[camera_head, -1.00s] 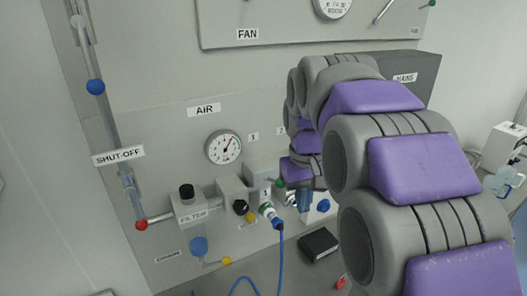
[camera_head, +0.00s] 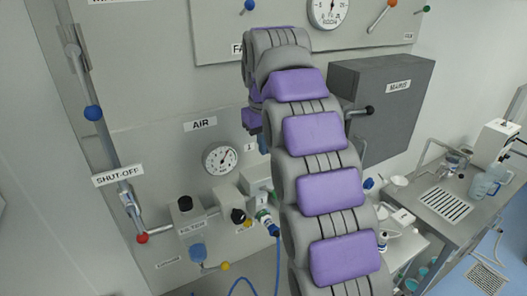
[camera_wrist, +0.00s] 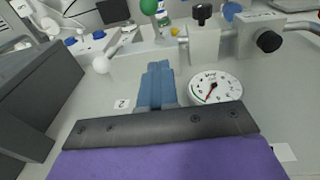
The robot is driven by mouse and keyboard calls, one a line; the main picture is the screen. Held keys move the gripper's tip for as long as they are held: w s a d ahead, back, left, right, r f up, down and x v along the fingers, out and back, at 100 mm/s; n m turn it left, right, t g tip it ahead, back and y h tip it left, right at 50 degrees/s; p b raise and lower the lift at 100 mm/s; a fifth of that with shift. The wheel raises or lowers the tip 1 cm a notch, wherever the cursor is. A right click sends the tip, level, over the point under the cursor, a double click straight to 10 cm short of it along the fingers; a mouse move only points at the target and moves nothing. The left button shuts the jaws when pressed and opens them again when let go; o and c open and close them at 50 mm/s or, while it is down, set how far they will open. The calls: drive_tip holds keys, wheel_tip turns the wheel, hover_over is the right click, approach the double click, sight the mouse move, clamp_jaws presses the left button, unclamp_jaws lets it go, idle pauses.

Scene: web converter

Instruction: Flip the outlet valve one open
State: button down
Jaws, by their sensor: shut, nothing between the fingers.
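My gripper (camera_wrist: 155,84) is shut and empty, its blue fingers in front of the panel near the "2" label (camera_wrist: 121,104) and the air gauge (camera_wrist: 215,88) in the wrist view. A green ball knob (camera_wrist: 148,6) shows at that view's top edge, apart from the fingers; I take it for the outlet one lever. A lever with a white ball (camera_wrist: 101,65) stands left of the fingers. In the head view my arm hides most of the outlet block; the green hose fitting (camera_head: 263,215) shows at its left. The outlet one lever's position is unclear.
The filter and regulator (camera_head: 192,220) stand left of the outlets. A blue hose (camera_head: 278,260) hangs below the fitting. A dark grey box (camera_head: 385,120) with a black-knobbed lever juts out right of my arm.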

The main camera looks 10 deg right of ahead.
drive_tip(key=f, duration=0.2)
drive_tip(key=p, duration=0.2)
hover_over(270, 190)
drive_tip(key=f, duration=0.8)
drive_tip(key=shift+a+f, duration=0.15)
drive_tip(key=shift+a, duration=0.1)
drive_tip(key=shift+s+d+f, duration=0.15)
drive_tip(key=shift+d+f, duration=0.05)
drive_tip(key=shift+f, duration=0.35)
